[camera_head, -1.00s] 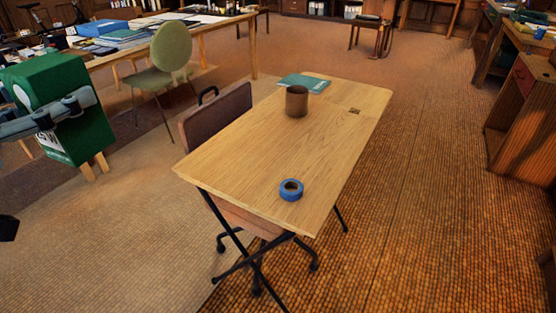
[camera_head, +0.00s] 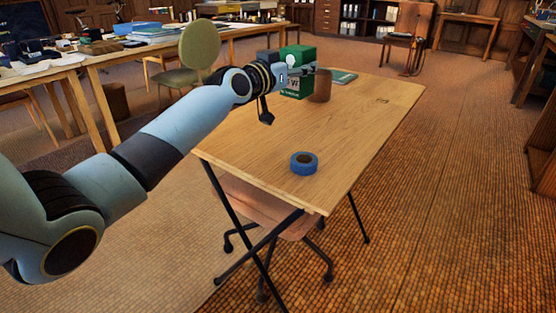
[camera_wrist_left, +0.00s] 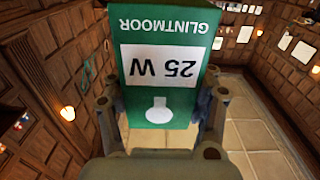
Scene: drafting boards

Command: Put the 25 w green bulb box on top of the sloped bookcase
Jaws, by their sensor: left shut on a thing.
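The green bulb box (camera_head: 297,56) is in my left gripper (camera_head: 297,74), over the far part of the wooden table in the head view. My gripper partly covers it. In the left wrist view the box (camera_wrist_left: 160,60) shows "25 W" and "GLINTMOOR" upside down, with a white bulb picture. The fingers of my left gripper (camera_wrist_left: 160,104) stand at both sides of it, shut on it. My right gripper is out of view. I cannot clearly make out a sloped bookcase; a wooden piece (camera_head: 543,150) is cut off at the right edge.
The wooden folding table (camera_head: 350,130) bears blue tape (camera_head: 304,163), a brown cup (camera_head: 320,88) and a green book (camera_head: 342,76). A green chair (camera_head: 198,48) and a long desk (camera_head: 250,36) stand behind. Dark shelves (camera_head: 372,30) line the back. Carpet at right is open.

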